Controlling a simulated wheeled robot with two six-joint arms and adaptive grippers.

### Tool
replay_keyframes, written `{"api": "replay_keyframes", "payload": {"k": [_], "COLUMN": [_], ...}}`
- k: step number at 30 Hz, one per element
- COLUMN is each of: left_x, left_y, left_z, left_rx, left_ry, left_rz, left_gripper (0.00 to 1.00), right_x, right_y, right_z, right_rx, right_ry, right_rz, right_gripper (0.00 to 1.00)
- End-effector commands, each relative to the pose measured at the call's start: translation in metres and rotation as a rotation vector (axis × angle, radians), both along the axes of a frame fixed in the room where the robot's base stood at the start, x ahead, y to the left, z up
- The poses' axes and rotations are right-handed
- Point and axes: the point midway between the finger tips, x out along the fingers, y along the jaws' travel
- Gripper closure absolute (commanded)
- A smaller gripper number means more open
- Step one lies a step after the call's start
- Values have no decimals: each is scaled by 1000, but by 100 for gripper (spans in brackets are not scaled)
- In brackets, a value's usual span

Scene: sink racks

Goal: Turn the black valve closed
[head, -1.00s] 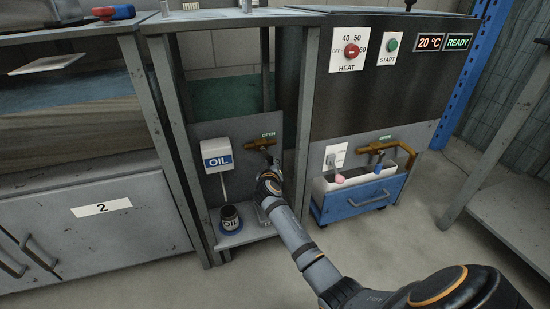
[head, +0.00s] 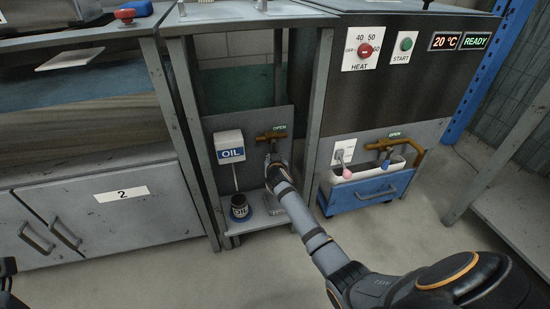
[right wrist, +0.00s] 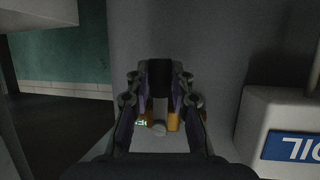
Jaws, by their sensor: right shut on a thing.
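The black valve (right wrist: 160,78) shows in the right wrist view as a dark upright piece between my fingers. In the head view it hangs below a brass pipe (head: 271,135) marked OPEN, mostly hidden by my gripper. My right gripper (head: 272,156) is at the valve and shut on it; it also shows in the right wrist view (right wrist: 160,90). The valve's exact angle is hard to tell.
A white OIL box (head: 230,146) is left of the valve, with an oil jar (head: 239,207) on the shelf below. A blue drawer (head: 368,191) with a second brass pipe (head: 408,145) is to the right. Frame posts flank the bay. Open floor lies in front.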

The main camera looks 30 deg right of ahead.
Motion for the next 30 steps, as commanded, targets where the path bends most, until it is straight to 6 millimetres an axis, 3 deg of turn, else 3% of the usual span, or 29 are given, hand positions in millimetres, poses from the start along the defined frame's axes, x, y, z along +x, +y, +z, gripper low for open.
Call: {"api": "replay_keyframes", "payload": {"k": [10,11,15,25,30], "left_x": [0,0,1,1,1], "left_y": [0,0,0,0,0], "left_z": [0,0,0,0,0], "left_rx": [2,2,2,-2,-1], "left_ry": [1,2,2,4,3], "left_rz": [-1,-1,-1,1,-1], "left_gripper": [60,60,60,60,60], "right_x": [0,0,0,-2,-21], "right_y": [2,2,1,1,10], "right_z": [-2,-2,-1,0,8], "right_rx": [9,9,7,4,5], "right_ry": [0,0,0,-1,-1], "right_rz": [0,0,0,0,0], "right_gripper": [100,75,56,55,55]}}
